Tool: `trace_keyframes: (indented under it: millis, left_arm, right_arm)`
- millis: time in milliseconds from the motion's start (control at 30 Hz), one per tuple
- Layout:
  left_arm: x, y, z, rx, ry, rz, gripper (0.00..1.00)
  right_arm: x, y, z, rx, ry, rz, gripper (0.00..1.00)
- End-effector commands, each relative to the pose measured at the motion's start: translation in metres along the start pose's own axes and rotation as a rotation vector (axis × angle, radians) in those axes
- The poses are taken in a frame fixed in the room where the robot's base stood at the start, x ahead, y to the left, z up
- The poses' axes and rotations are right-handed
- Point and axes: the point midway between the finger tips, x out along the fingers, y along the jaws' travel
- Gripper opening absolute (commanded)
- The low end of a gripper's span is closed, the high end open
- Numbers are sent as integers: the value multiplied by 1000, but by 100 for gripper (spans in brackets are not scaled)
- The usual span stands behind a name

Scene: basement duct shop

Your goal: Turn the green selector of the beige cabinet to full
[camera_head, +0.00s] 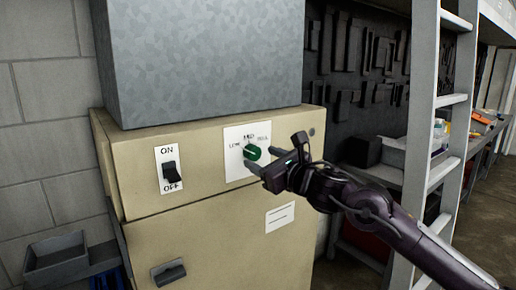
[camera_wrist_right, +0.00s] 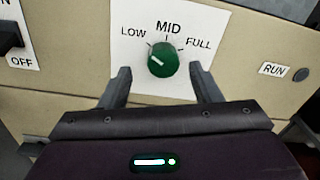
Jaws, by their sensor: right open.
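The beige cabinet (camera_head: 185,225) stands in front of me with a white selector plate (camera_head: 235,135) on its upper panel. The round green selector (camera_head: 252,152) sits on the plate, under the printed marks LOW, MID and FULL; it also shows in the right wrist view (camera_wrist_right: 163,60). Its white pointer line lies on its left half, on the LOW side. My right gripper (camera_head: 265,160) is open in front of the selector. In the right wrist view its fingers (camera_wrist_right: 161,76) stand apart to the lower left and right of the selector, with nothing held. My left gripper is out of view.
An ON/OFF switch (camera_head: 171,170) is left of the selector. A RUN label and dark round spot (camera_wrist_right: 301,73) are to its right. A handle (camera_head: 168,272) is below. A grey metal duct (camera_head: 205,60) rises above the cabinet. A ladder (camera_head: 420,130) stands at the right.

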Motion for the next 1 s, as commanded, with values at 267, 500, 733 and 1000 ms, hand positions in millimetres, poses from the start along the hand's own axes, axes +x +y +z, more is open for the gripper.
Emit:
trace_keyframes:
  millis: [267,500,733,1000]
  left_arm:
    - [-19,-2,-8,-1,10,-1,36]
    - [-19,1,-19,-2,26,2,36]
    - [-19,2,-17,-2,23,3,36]
    - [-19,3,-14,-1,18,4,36]
  right_arm:
    - [33,-1,1,2,1,-1,57]
    - [37,0,-1,0,0,-1,57]
    - [37,0,-1,1,0,-1,40]
    - [37,-1,-1,2,0,-2,13]
